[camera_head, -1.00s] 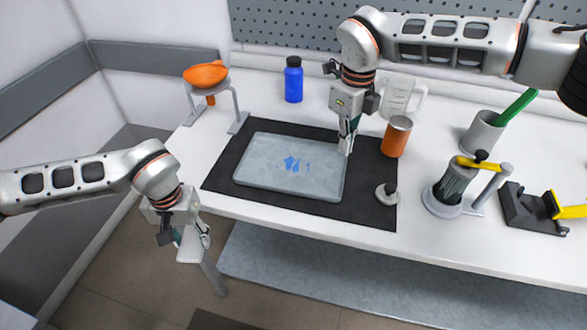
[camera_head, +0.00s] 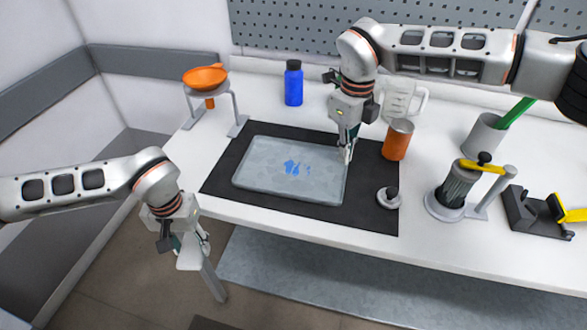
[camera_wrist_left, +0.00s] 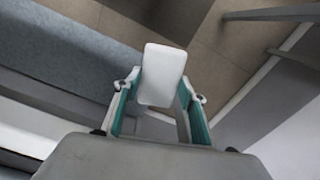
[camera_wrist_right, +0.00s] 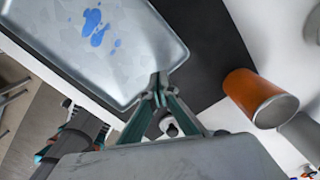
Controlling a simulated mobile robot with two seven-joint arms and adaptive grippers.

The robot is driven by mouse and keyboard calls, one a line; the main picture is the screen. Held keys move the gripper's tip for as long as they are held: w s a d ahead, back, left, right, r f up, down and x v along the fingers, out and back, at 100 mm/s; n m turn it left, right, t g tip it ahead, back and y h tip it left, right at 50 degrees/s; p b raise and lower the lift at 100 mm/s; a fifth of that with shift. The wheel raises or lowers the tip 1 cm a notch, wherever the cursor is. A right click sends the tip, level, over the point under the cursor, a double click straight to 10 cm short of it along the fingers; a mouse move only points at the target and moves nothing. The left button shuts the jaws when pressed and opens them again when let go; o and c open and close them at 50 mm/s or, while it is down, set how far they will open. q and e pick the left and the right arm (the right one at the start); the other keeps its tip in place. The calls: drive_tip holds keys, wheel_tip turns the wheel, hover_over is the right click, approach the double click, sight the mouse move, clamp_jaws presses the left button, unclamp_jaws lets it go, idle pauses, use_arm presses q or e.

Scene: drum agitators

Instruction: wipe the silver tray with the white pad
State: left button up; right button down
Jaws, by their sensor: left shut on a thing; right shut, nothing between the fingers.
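The silver tray (camera_head: 330,188) lies flat on a black mat (camera_head: 375,218) and has a blue stain (camera_head: 292,168) near its middle. Both also show in the right wrist view, the tray (camera_wrist_right: 60,45) and the stain (camera_wrist_right: 98,30). My left gripper (camera_wrist_left: 158,95) is shut on the white pad (camera_wrist_left: 163,70). It holds the pad in front of the table's front-left edge, apart from the tray. My right gripper (camera_head: 346,154) is shut and empty. Its fingertips (camera_wrist_right: 160,85) point down at the tray's right edge; I cannot tell whether they touch it.
An orange can (camera_head: 397,140) stands close to the right of my right gripper. A grey knobbed weight (camera_head: 388,197) sits on the mat's right side. A blue bottle (camera_head: 293,84) and a clear jug (camera_head: 402,97) stand behind. An orange bowl (camera_head: 205,76) sits on a stand at left.

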use_arm(q)
drive_tip(key=shift+f+b, duration=0.35)
drive_tip(key=shift+f, duration=0.05)
use_arm(e)
drive_tip(key=shift+f, duration=0.8)
idle(0.3)
use_arm(q)
drive_tip(key=shift+r, duration=0.15)
use_arm(e)
drive_tip(key=shift+r, duration=0.15)
